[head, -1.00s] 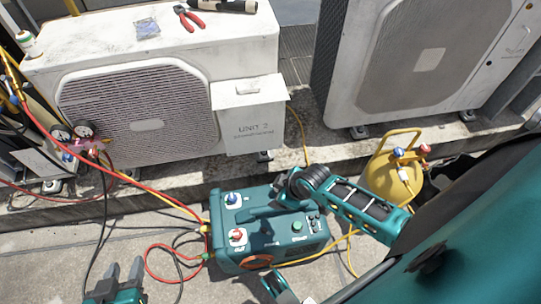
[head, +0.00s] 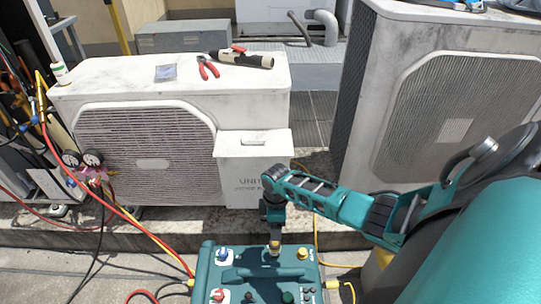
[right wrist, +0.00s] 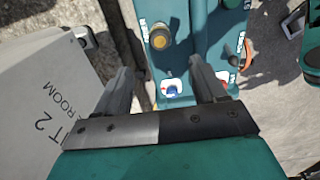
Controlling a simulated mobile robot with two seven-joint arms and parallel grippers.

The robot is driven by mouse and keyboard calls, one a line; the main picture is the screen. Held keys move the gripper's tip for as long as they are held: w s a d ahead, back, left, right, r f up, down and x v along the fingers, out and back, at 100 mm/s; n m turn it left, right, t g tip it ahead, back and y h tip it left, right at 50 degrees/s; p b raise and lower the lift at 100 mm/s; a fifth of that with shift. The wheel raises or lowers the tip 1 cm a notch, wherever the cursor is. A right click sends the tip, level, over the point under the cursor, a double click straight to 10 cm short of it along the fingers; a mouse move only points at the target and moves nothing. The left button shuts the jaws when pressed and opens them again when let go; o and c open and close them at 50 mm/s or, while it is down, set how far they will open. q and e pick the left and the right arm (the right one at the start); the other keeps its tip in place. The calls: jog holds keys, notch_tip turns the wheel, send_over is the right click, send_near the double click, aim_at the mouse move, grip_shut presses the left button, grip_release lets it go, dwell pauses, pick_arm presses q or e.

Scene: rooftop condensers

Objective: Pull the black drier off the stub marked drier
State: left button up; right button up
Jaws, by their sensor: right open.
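A teal machine (head: 255,272) with coloured knobs stands on the ground in the head view, cut off by the lower edge. In the right wrist view a round dark piece with a brass-coloured ring (right wrist: 160,38) stands on it, perhaps the black drier on its stub. No marking is legible there. My right gripper (head: 275,243) points down above the machine. In the wrist view its two grey fingers (right wrist: 160,88) are apart with nothing held between them; the round piece lies beyond the fingertips. My left gripper is out of view.
Blue (head: 223,255) and red (head: 218,295) knobs sit on the machine's left side. The white Unit 2 condenser (head: 170,100) stands behind, with red pliers (head: 208,67) on top. Gauges (head: 82,158) and red, yellow and black hoses lie left. A larger condenser (head: 440,100) stands right.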

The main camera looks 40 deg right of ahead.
aim_at(275, 244)
notch_tip(275, 244, down, 8)
jog(key=b, duration=0.4)
jog(key=shift+f+b, duration=0.15)
jog(key=shift+b, duration=0.25)
notch_tip(275, 244, down, 4)
jog(key=shift+r+b, duration=0.2)
jog(key=shift+b, duration=0.95)
jog(key=shift+f+b, duration=0.3)
jog(key=shift+f, duration=0.2)
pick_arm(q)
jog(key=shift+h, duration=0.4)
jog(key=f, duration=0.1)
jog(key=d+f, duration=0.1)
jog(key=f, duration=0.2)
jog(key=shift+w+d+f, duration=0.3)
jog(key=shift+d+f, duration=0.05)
pick_arm(e)
jog(key=c, duration=1.2)
jog(key=o, duration=0.6)
jog(key=shift+c, duration=0.2)
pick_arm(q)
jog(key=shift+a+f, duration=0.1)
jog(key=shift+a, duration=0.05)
pick_arm(e)
jog(key=c, duration=0.6)
